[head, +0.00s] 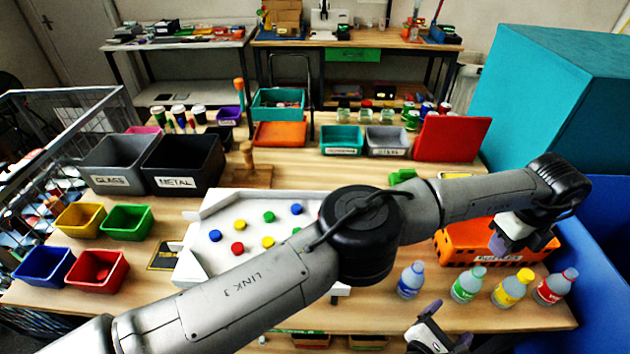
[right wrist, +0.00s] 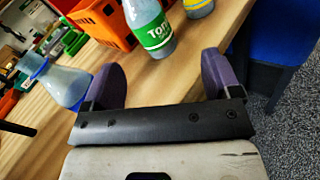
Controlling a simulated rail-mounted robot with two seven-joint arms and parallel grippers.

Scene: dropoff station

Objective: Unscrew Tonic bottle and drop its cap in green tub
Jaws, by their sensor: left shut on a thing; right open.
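The Tonic bottle (head: 467,286) stands upright with a green label in the row at the table's front right. Its label also shows in the right wrist view (right wrist: 155,32), where its top is cut off. The green tub (head: 126,233) is at the left of the table. My left gripper (head: 498,243) is shut above the orange crate, behind the bottles; what it holds is hidden. My right gripper (head: 428,312) is open and empty at the table's front edge. Its purple fingers (right wrist: 165,82) are apart from the Tonic bottle, which stands beyond them.
A blue-labelled bottle (head: 409,283) stands left of the Tonic bottle; yellow (head: 510,291) and red (head: 553,289) ones stand right. The orange crate (head: 455,250) is behind them. My left arm crosses over a white tray (head: 213,278) with coloured discs. Yellow, blue and red tubs surround the green tub.

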